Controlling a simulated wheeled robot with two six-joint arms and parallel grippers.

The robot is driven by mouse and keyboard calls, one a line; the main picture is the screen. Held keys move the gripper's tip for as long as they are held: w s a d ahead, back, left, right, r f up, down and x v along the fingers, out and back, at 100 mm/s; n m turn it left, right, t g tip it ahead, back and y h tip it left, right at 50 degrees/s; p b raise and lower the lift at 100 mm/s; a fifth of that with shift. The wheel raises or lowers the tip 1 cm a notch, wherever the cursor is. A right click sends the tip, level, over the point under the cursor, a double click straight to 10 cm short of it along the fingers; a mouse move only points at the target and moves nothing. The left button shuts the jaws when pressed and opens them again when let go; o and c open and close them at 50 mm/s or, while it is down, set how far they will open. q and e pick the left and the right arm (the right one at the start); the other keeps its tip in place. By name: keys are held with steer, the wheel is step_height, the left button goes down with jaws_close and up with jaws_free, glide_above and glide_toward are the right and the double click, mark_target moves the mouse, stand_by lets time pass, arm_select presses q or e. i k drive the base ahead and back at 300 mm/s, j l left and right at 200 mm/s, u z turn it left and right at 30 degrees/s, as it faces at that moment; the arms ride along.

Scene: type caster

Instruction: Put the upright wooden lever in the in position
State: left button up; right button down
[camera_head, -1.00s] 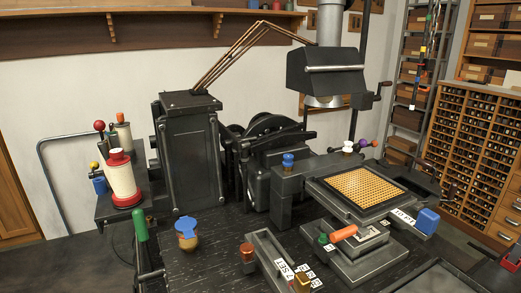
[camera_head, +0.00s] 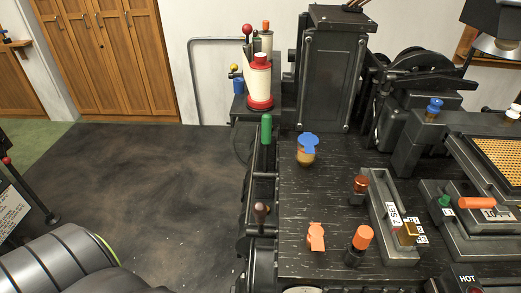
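A short upright lever with a dark brown wooden-looking handle (camera_head: 262,211) stands at the left edge of the black machine bench. Its lower part is partly lost among dark metal parts, so I cannot tell which position it is in. A green-handled upright lever (camera_head: 267,130) stands behind it on the same edge. Neither of my grippers shows in the picture, and nothing is seen touching the brown lever.
On the bench top (camera_head: 325,215) are a blue-lidded pot (camera_head: 307,150), an orange lever (camera_head: 316,237), an orange-topped knob (camera_head: 362,238) and a grey trough (camera_head: 390,215). A red-and-white canister (camera_head: 259,82) stands behind. Dark floor (camera_head: 160,190) left of the bench is open.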

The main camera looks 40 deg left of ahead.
mark_target(259, 209)
steer(key=j+u, duration=0.1)
steer(key=u, duration=0.95)
steer(key=k+u, duration=0.15)
steer(key=k+j, duration=0.05)
steer(key=k, duration=0.05)
